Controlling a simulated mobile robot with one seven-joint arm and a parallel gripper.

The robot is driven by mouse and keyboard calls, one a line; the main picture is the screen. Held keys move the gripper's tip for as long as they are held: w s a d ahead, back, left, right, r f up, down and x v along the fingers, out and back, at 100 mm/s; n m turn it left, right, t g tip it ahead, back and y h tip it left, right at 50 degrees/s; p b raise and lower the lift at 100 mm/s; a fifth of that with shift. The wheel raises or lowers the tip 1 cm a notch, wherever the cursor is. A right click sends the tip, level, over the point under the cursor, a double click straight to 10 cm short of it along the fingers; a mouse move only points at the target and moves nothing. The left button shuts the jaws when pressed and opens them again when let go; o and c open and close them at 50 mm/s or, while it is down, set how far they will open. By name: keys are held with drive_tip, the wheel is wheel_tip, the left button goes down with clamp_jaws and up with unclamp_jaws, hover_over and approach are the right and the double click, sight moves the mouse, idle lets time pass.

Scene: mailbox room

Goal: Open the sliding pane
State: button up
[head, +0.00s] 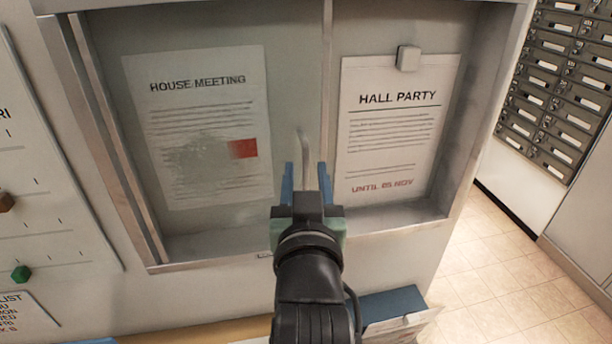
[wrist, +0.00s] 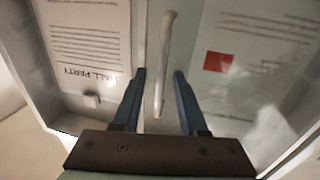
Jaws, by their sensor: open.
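The sliding pane (head: 285,90) is clear and covers the left part of a shallow wall case, over the "HOUSE MEETING" sheet (head: 200,130). Its pale upright handle (head: 304,150) is near the pane's right edge, and the handle also shows in the wrist view (wrist: 163,60). My gripper (head: 306,170) is open, its two blue fingers pointing at the pane. In the wrist view the handle appears between the fingers (wrist: 159,74), with a gap on each side. Whether the fingertips reach around it in depth is hard to tell.
The case's right part holds a "HALL PARTY" sheet (head: 395,125) under a grey square block (head: 408,58). The case frame (head: 395,228) surrounds both. Below is a blue object (head: 395,302) with papers. Grey mailboxes (head: 560,85) and open tiled floor (head: 510,290) are at right.

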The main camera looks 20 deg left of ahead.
drive_tip(key=shift+s, duration=0.1)
drive_tip(key=p+v, duration=0.6)
drive_tip(key=v, duration=0.6)
drive_tip(key=shift+s+d, duration=0.15)
drive_tip(key=shift+s, duration=0.2)
idle(0.4)
